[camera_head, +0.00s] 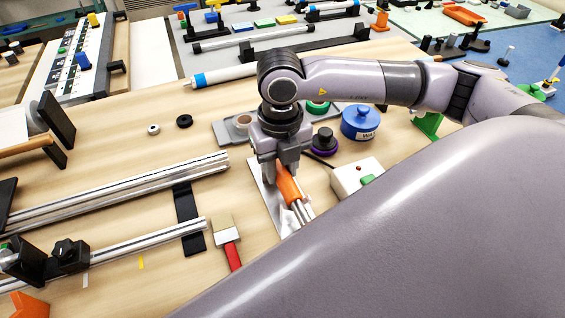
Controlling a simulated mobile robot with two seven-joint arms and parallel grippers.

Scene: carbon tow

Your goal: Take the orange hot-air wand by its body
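The orange hot-air wand (290,188) lies at a slant near the middle of the table, its silver nozzle (304,211) toward the lower right. It is over a flat silvery plate (270,208). My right gripper (281,170) points down over the wand's upper end, one finger on either side of the orange body. Whether the fingers press on the body cannot be told, and the gripper hides the wand's far end. My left gripper is not in view.
A red-handled brush (227,240) and metal rails (120,192) lie to the left. My large grey arm link covers the lower right.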

